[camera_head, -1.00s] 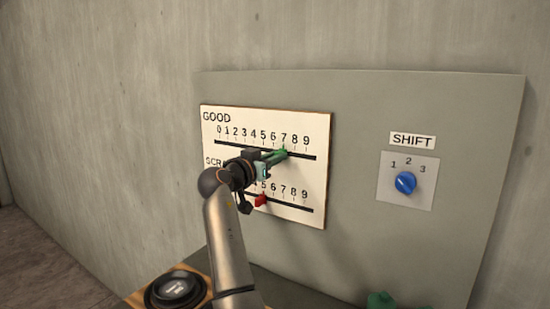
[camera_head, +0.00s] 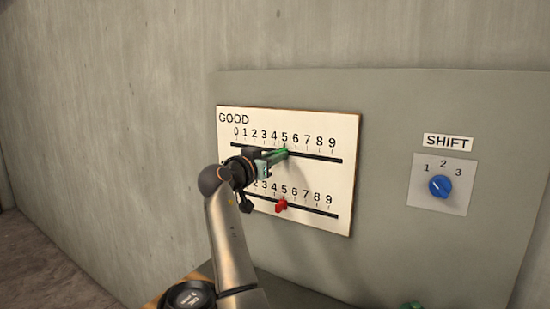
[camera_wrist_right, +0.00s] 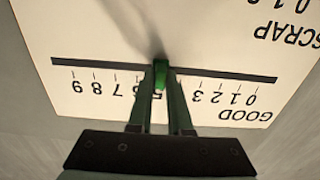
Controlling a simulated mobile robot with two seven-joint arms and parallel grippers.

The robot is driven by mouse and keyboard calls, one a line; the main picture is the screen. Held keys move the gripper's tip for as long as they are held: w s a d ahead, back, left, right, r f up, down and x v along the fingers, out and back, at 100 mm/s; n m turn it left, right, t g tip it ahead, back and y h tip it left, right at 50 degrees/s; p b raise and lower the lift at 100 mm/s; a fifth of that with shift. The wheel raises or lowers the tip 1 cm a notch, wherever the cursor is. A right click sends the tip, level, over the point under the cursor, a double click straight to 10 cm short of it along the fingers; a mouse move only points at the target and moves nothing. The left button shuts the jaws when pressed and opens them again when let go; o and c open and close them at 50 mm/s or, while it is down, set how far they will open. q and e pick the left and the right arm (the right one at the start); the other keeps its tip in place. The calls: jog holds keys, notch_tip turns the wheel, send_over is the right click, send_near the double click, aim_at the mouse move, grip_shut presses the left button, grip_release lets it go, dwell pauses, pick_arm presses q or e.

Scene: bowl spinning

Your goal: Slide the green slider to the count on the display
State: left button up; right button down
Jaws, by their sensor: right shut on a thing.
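The green slider (camera_head: 286,152) sits on the upper rail, marked GOOD, at about the 5 mark. My right gripper (camera_head: 274,158) is shut on it, reaching in from the left. In the right wrist view the scale is upside down. There the green slider (camera_wrist_right: 160,73) stands between the two fingers of my right gripper (camera_wrist_right: 160,88), which cover the numbers around 5. No count display shows in these views. My left gripper is not in view.
The red slider (camera_head: 282,205) is on the lower rail near 5, below my gripper. A blue SHIFT knob (camera_head: 440,186) is on the panel (camera_head: 390,110) to the right. A round black object (camera_head: 188,297) and a green piece (camera_head: 412,305) show at the bottom edge.

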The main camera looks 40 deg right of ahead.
jog(key=c, duration=0.8)
grip_release()
jog(key=shift+c, duration=0.2)
jog(key=b+v, duration=0.3)
jog(key=v, duration=0.9)
jog(key=shift+a, duration=0.25)
jog(key=shift+s, duration=0.1)
